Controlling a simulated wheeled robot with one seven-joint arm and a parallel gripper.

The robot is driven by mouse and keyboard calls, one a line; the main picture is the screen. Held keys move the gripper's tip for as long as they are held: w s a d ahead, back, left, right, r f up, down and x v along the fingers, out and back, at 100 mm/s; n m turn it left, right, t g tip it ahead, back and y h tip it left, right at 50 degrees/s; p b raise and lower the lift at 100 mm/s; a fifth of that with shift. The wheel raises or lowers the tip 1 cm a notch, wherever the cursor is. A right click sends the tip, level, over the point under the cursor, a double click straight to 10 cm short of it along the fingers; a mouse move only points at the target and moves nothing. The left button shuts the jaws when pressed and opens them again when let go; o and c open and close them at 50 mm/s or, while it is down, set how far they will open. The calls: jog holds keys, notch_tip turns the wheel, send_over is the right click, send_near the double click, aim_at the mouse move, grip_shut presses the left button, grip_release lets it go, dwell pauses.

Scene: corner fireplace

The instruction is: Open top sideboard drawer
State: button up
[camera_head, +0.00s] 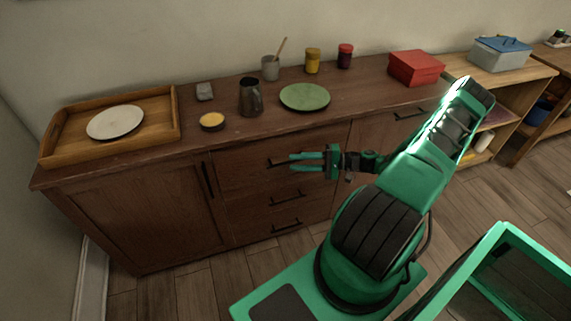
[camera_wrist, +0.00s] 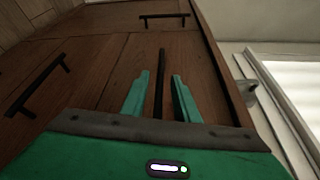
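The brown wooden sideboard (camera_head: 140,205) has a column of three drawers in its middle. The top drawer (camera_head: 238,167) looks shut, its face flush with the front. Its black bar handle (camera_head: 273,163) is partly hidden by my gripper. My gripper (camera_head: 291,161) reaches in from the right, fingers pointing left in front of the top drawer. In the wrist view the fingers of my gripper (camera_wrist: 159,80) are apart, and the top drawer's handle (camera_wrist: 160,75) lies lengthwise between them, with a gap on each side. I cannot tell how deep the handle sits between the fingers.
The middle drawer handle (camera_head: 288,199) and bottom drawer handle (camera_head: 287,227) are below. A vertical door handle (camera_head: 207,180) is to the left. The top holds a tray (camera_head: 60,152), dark jug (camera_head: 250,98), green plate (camera_head: 304,97) and red box (camera_head: 416,68). Floor in front is clear.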

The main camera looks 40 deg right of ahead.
aim_at(288, 163)
jog(key=shift+x, duration=1.9)
jog(key=shift+c, duration=0.3)
